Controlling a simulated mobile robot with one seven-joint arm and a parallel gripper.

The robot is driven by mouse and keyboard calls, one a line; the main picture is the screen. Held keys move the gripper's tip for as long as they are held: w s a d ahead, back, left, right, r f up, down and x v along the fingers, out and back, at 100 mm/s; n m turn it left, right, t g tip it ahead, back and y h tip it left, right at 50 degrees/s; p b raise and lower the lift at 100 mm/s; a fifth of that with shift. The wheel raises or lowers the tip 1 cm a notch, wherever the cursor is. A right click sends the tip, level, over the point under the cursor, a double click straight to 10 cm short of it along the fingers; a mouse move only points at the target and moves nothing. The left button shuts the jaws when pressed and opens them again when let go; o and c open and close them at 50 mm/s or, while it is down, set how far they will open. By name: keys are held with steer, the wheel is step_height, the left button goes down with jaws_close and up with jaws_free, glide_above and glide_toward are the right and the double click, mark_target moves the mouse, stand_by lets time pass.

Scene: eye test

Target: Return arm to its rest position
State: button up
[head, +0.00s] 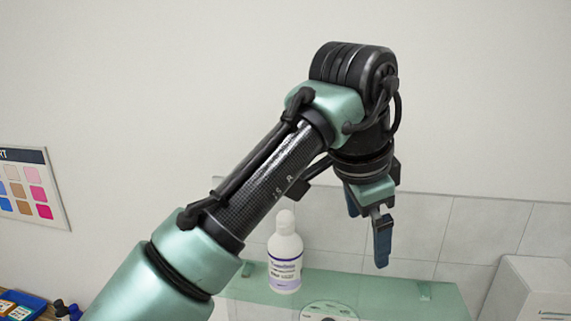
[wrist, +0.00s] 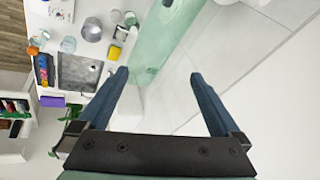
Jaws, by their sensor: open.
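My arm is raised and bent, with its forearm crossing the middle of the head view. My gripper (head: 368,232) hangs from the wrist with its blue fingers pointing down, above a green glass shelf (head: 400,295). In the wrist view the two fingers of my gripper (wrist: 160,76) stand wide apart with nothing between them. The shelf also shows in the wrist view (wrist: 160,45), beyond the fingers. My gripper appears clear of the things around it.
A white bottle (head: 285,255) and a disc (head: 329,312) are on the shelf. A white box (head: 535,290) stands at right. A colour chart (head: 32,187) hangs on the left wall. The wrist view shows a cluttered white counter (wrist: 118,12) with a yellow block (wrist: 114,53).

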steer(key=w+d+r+t+h+b, duration=0.1)
steer(key=d+r+t+h, duration=0.15)
steer(key=d, duration=0.55)
steer(key=s+r+n+t+h+b, duration=0.3)
steer(key=r+t+h, duration=0.3)
steer(key=r+t, duration=0.3)
steer(key=s+a+r+n+t+y+b, duration=0.1)
steer(key=s+a+r+n+t+y, duration=0.2)
steer(key=a, duration=0.6)
steer(key=s+a+r+n+t+y+b, duration=0.1)
steer(key=s+a+r+n+t+y, duration=0.2)
steer(key=s+a+n+t+y, duration=0.5)
steer(key=shift+s+a+n+b, duration=0.35)
steer(key=shift+s+a+n, duration=0.55)
steer(key=shift+s+a, duration=0.25)
steer(key=shift+t, duration=0.25)
